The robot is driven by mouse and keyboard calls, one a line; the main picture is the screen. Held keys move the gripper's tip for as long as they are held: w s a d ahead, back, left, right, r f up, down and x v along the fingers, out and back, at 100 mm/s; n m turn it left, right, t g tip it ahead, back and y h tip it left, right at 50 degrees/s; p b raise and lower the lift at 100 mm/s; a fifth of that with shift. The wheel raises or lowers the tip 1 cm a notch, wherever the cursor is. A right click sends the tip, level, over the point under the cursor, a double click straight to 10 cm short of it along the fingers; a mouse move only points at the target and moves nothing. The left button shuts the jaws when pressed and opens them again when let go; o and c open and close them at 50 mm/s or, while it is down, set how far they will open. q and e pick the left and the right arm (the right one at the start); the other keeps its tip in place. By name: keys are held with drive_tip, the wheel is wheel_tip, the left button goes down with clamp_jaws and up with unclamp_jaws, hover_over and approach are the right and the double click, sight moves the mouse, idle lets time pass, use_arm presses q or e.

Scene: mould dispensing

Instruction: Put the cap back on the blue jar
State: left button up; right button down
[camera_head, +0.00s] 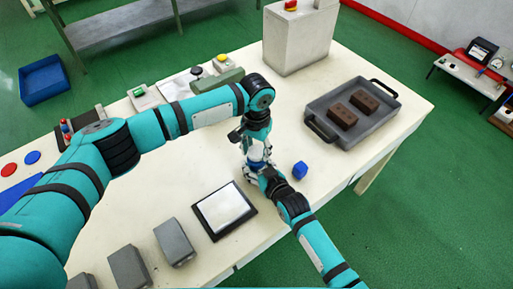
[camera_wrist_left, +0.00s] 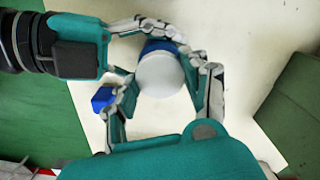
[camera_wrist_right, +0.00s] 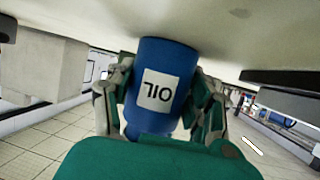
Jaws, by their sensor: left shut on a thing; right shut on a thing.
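The blue jar (camera_wrist_right: 165,70) is upright on the table, and its "OIL" label appears upside down in the right wrist view. My right gripper (camera_head: 259,172) is shut on the jar, a finger on each side. A round white cap (camera_wrist_left: 160,76) lies between the fingers of my left gripper (camera_wrist_left: 166,95), which is shut on it from above. In the left wrist view the jar's blue side (camera_wrist_left: 158,46) shows just behind the cap. Whether the cap touches the jar's rim is hidden. In the head view the grippers largely cover both.
A small blue block (camera_head: 300,170) stands right of the grippers. A black-framed white plate (camera_head: 225,212) lies in front, with several grey blocks (camera_head: 174,243) to its left. A grey tray (camera_head: 375,128) with two brown bricks is at right. A large grey box (camera_head: 300,42) stands behind.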

use_arm(q)
drive_tip(key=m, duration=0.4)
drive_tip(key=shift+m, duration=0.4)
drive_tip(key=m, duration=0.5)
drive_tip(key=shift+m, duration=0.3)
drive_tip(key=o, duration=1.3)
drive_tip(key=shift+r, duration=2.25)
drive_tip(key=shift+c, duration=0.3)
